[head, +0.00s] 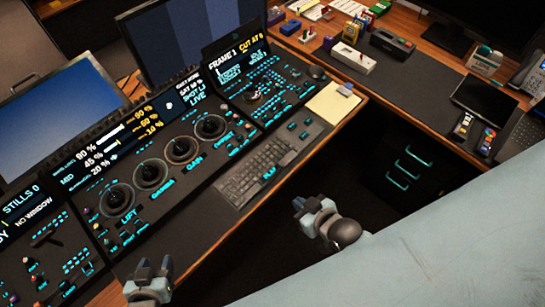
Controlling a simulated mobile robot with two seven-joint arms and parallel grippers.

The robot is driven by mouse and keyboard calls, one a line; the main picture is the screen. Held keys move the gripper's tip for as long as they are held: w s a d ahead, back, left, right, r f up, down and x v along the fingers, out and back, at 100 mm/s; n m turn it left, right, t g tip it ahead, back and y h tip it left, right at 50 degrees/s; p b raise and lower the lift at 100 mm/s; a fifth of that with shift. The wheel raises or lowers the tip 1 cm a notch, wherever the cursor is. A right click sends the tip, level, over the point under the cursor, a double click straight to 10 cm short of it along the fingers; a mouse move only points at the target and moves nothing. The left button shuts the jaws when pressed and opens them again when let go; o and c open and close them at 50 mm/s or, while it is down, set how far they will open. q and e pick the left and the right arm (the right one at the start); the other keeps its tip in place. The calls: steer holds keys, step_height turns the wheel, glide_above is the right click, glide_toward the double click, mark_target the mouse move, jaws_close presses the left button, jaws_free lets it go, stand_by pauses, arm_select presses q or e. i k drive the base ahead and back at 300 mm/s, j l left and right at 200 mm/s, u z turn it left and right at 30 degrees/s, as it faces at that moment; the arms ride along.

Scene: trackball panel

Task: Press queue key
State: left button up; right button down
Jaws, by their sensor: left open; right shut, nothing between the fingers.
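The black control panel (165,205) runs diagonally across the left half of the head view, with trackballs, small lit cyan keys and cyan labels. I cannot make out which key is the queue key; most key labels are too small to read. My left gripper (151,272) is open and empty at the bottom, by the panel's front edge. My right gripper (302,206) is shut and empty, right of the keyboard (258,170) and off the desk's front edge in the picture. Neither gripper visibly touches a key.
Monitors (62,118) stand behind the panel. A notepad (332,103) lies right of the panel. A side desk (425,85) holds a tablet (484,100), a phone and small boxes. Dark drawers (405,170) sit below it. My pale body part covers the lower right.

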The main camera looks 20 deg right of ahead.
mark_target(308, 121)
steer(key=i+l+z, duration=0.15)
steer(key=l+z, duration=0.25)
steer(key=i+l+z, duration=0.2)
steer(key=l+z, duration=0.15)
